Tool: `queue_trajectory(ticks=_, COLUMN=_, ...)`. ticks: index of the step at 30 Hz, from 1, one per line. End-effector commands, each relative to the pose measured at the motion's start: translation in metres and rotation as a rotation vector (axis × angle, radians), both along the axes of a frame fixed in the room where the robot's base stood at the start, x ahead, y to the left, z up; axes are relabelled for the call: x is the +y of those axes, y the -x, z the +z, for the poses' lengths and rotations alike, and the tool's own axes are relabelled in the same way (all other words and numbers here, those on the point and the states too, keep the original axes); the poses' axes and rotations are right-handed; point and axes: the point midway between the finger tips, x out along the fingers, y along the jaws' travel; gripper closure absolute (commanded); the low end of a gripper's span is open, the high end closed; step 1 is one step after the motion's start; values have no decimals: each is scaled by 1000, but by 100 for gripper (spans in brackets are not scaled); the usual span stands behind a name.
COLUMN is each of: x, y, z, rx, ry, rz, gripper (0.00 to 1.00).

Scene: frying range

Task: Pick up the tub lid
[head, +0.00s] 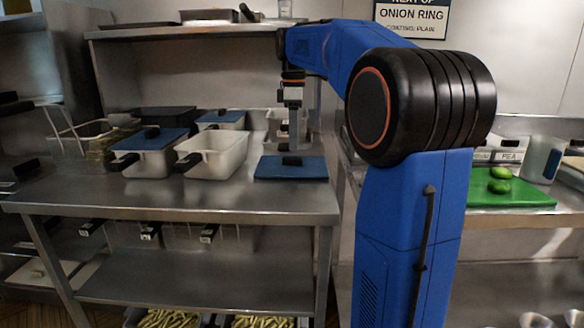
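A flat blue tub lid (270,171) with a dark handle (292,161) lies on the right part of the steel table. My gripper (292,149) points straight down, with its fingertips right at or just above that handle. The view is too small to tell whether the fingers touch the handle or how far apart they are. An open, pale tub (218,160) without a lid stands just left of the loose lid. Two more tubs with blue lids on them, a near one (148,157) and one farther back (222,118), stand to the left.
The front of the steel table (180,198) is clear. A fryer basket (90,138) stands at the far left. A shelf (200,31) with trays hangs above the table. A green board (515,195) with green vegetables (499,186) lies on the right counter. A sign reads "ONION RING" (411,16).

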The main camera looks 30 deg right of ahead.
Motion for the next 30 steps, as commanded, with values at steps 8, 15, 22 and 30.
queue_trajectory(ticks=8, x=3, y=-4, z=-36, rx=1, ry=-1, rz=0, gripper=62)
queue_trajectory(ticks=15, x=3, y=-4, z=-47, rx=0, ry=0, rz=0, gripper=62)
queue_trajectory(ticks=22, x=3, y=-4, z=-47, rx=0, ry=0, rz=0, gripper=84)
queue_trajectory(ticks=30, x=3, y=-4, z=-46, rx=0, ry=0, rz=0, gripper=100)
